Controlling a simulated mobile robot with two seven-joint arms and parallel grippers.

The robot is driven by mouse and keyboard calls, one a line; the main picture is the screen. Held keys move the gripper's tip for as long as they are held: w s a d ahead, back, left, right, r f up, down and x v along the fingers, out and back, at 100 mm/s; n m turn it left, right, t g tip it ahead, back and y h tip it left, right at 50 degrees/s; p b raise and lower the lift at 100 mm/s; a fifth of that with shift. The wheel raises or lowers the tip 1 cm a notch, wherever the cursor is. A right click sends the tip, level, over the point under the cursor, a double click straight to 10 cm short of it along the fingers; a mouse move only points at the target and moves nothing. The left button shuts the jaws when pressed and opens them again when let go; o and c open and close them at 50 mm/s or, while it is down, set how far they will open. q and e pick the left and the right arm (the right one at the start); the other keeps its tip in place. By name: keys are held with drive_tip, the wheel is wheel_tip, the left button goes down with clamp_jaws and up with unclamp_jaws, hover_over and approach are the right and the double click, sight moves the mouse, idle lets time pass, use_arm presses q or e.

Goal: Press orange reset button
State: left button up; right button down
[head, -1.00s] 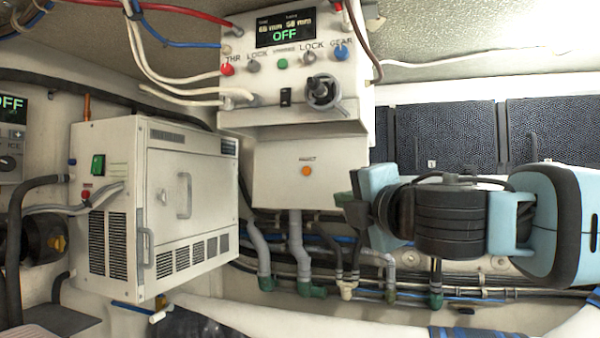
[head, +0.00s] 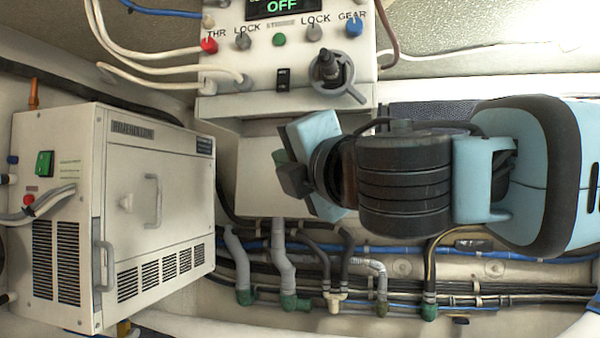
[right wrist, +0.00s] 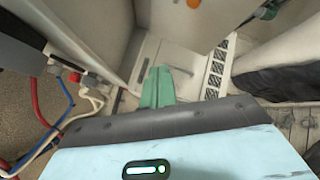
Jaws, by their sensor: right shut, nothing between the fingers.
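The orange button (right wrist: 193,3) shows as a small orange spot at the top edge of the right wrist view. In the head view it is hidden behind my right gripper. The white lower box (head: 258,180) that carries it hangs under the control panel, its right part covered by the gripper. My right gripper (head: 286,170) is in front of this box, coming in from the right. Its green fingers (right wrist: 157,88) are together and empty in the right wrist view. I cannot tell whether they touch the box. My left gripper is not in view.
Above is the control panel (head: 225,70) with coloured knobs, a black lever (head: 327,68) and a display reading OFF. A white unit (head: 115,215) with a green switch stands at left. Pipes and hoses (head: 283,260) run below the box. Cables hang at upper left.

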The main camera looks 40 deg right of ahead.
drive_tip(key=w+d+f+b, duration=0.1)
drive_tip(key=w+d, duration=0.4)
drive_tip(key=d, duration=0.1)
drive_tip(key=shift+w+d, duration=0.3)
drive_tip(key=shift+w, duration=0.05)
drive_tip(key=shift+w, duration=0.1)
idle(1.9)
drive_tip(key=shift+w+d, duration=0.2)
drive_tip(key=shift+d, duration=0.1)
drive_tip(key=shift+w+d+f, duration=0.1)
drive_tip(key=shift+w+d, duration=0.25)
drive_tip(key=shift+d, duration=0.05)
idle(1.2)
drive_tip(key=shift+s+a, duration=0.65)
drive_tip(key=shift+a, duration=0.1)
